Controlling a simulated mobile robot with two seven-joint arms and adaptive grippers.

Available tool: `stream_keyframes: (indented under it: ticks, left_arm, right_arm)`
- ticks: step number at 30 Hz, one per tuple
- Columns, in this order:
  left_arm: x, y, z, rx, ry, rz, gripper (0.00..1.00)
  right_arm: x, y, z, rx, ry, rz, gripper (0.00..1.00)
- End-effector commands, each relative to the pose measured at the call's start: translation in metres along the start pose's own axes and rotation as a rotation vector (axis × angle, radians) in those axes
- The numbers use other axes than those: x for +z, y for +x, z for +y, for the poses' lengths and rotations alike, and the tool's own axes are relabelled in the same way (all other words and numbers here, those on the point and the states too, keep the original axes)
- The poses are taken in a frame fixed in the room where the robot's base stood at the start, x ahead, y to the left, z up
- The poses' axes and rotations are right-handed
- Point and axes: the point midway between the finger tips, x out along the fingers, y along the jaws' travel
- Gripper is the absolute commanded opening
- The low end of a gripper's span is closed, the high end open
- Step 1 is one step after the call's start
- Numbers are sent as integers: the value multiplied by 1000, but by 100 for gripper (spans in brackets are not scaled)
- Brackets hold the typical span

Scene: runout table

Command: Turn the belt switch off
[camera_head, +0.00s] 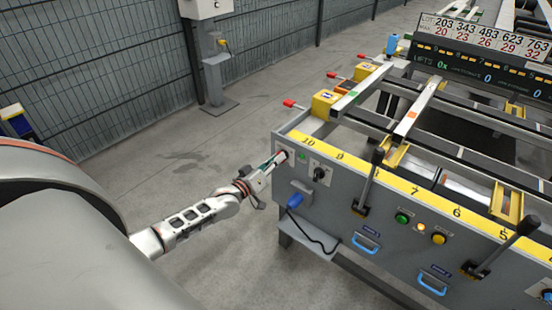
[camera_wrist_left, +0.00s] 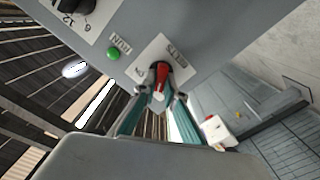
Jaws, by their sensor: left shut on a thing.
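The belt switch is a red handle (camera_wrist_left: 162,76) on a white plate marked BELTS (camera_wrist_left: 176,48) in the left wrist view. In the head view its pale plate (camera_head: 284,154) is at the left end of the grey panel front, mostly covered by my gripper. My left gripper (camera_head: 274,161) reaches the panel from the left. In the left wrist view its teal fingers (camera_wrist_left: 158,100) are closed around the red handle. The handle's exact setting is hard to read. A green lamp marked RUN (camera_wrist_left: 113,54) is beside the plate and looks lit. My right gripper is not in view.
Right of the switch is a black rotary knob (camera_head: 320,173). A blue item (camera_head: 295,200) with a black cable hangs below it. Black levers (camera_head: 368,180) stand out from the panel further right. Open concrete floor (camera_head: 190,150) lies left of the table.

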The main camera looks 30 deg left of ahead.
Motion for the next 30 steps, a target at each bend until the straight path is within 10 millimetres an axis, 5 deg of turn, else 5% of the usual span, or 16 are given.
stream_keyframes:
  ticks: [12, 29, 30]
  left_arm:
    - [1, -1, -2, -2, -194, -2, 0]
    - [2, -1, -2, -1, -225, -2, 0]
    - [2, -1, -2, -1, -225, -2, 15]
  right_arm:
    - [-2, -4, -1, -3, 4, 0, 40]
    - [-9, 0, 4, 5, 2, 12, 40]
    - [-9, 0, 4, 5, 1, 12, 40]
